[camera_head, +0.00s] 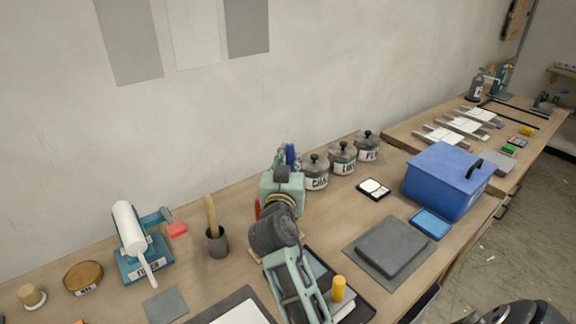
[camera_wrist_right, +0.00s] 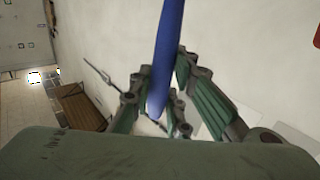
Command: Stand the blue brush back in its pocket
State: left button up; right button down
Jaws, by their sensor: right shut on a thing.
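My right gripper (camera_head: 286,160) is raised over the back of the bench, near the wall. It is shut on the blue brush (camera_head: 291,154), and only a short blue piece shows there. In the right wrist view the blue brush (camera_wrist_right: 168,55) runs as a long blue handle between the fingers of the right gripper (camera_wrist_right: 160,95). The brush's far end is out of that view. I cannot make out its pocket; a red item (camera_head: 257,209) and a bit of wood show beside my right arm, which hides what stands behind it. My left gripper is not in view.
Several lidded jars (camera_head: 343,158) stand right of the gripper along the wall. A dark cup with a wooden tool (camera_head: 217,243) and a teal dispenser (camera_head: 147,259) stand left. A blue box (camera_head: 446,181) and a grey slab (camera_head: 393,247) are at right.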

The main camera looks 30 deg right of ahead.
jog(key=shift+s+f, duration=0.15)
jog(key=shift+f, duration=0.05)
jog(key=shift+s+f+b, duration=0.1)
jog(key=shift+f+b, duration=0.15)
jog(key=shift+b, duration=0.1)
jog(key=shift+f+b, duration=1.15)
jog(key=shift+f, duration=0.55)
pick_arm(q)
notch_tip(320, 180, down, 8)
jog(key=b, duration=0.4)
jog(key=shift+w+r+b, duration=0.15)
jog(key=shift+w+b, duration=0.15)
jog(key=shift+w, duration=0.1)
pick_arm(e)
notch_tip(320, 180, down, 4)
jog(key=shift+f, duration=0.2)
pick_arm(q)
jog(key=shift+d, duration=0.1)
pick_arm(e)
jog(key=shift+f, duration=0.15)
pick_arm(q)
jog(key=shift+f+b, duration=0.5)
pick_arm(e)
jog(key=shift+f, duration=0.3)
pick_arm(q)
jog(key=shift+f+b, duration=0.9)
pick_arm(e)
jog(key=shift+f, duration=0.95)
jog(key=c, duration=1.6)
grip_release()
